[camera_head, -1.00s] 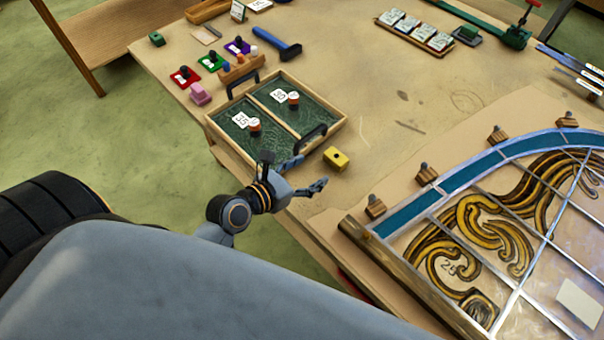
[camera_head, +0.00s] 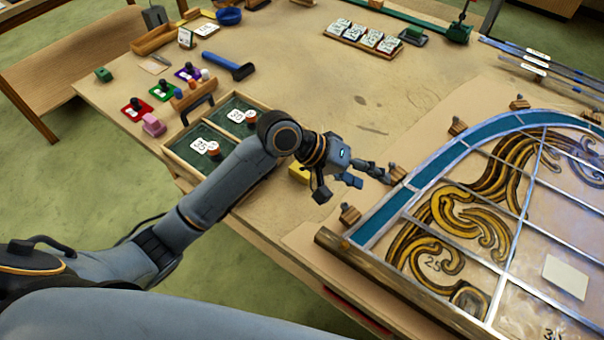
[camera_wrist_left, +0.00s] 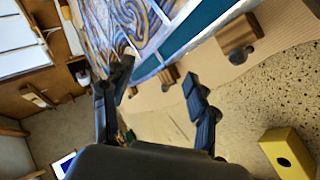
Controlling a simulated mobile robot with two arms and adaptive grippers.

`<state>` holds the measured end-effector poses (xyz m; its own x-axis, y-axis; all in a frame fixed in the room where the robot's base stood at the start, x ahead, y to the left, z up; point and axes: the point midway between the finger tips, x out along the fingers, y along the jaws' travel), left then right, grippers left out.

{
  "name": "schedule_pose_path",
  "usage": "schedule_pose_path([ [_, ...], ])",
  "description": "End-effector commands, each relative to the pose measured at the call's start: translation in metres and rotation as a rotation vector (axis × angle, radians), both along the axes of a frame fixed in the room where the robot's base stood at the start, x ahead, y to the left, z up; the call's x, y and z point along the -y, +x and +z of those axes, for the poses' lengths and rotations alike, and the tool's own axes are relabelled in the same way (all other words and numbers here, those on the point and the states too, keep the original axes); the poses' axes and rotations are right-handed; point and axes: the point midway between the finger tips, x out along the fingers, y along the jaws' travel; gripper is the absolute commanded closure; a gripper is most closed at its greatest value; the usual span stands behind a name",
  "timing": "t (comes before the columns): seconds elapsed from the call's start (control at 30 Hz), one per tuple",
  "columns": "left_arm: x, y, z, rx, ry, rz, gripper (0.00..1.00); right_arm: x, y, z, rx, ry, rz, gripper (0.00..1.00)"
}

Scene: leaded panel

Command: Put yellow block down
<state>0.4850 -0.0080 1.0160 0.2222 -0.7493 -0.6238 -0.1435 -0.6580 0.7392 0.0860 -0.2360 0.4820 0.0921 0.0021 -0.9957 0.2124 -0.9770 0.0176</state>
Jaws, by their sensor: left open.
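The yellow block (camera_head: 298,173) rests on the table just right of the green-lined tray, partly hidden by my left wrist in the head view. My right gripper is in neither view.
Wooden stop blocks with dark knobs (camera_head: 350,214) line the panel's curved teal edge, close to my left fingers. The green-lined tray (camera_head: 181,157) lies behind my left arm. The table middle (camera_head: 330,100) is mostly clear.

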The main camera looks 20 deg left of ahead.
Motion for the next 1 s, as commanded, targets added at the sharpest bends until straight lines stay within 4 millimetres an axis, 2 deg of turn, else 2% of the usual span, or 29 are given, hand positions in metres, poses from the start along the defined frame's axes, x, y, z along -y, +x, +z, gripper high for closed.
schedule_pose_path([
  [0.17,-0.022,0.013,0.001,0.308,0.316,-0.474,0.42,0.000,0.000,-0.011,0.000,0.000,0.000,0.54],
  [0.3,-0.058,0.026,0.008,0.484,0.536,-0.863,0.42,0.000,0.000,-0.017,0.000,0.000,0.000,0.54],
  [0.5,-0.122,0.044,0.033,0.606,0.754,-1.375,0.42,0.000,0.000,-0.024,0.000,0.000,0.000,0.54],
  [0.6,-0.147,0.048,0.046,0.619,0.802,-1.557,0.42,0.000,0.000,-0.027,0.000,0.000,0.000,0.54],
  [0.7,-0.163,0.051,0.056,0.623,0.821,-1.672,0.42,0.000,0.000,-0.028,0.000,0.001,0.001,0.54],
  [0.8,-0.170,0.051,0.058,0.620,0.824,-1.726,0.42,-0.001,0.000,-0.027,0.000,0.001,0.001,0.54],
  [0.87,-0.172,0.051,0.053,0.619,0.823,-1.735,0.42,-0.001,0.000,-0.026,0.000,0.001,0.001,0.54],
  [1.0,-0.172,0.050,0.028,0.618,0.820,-1.738,0.42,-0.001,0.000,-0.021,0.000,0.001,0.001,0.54],
])
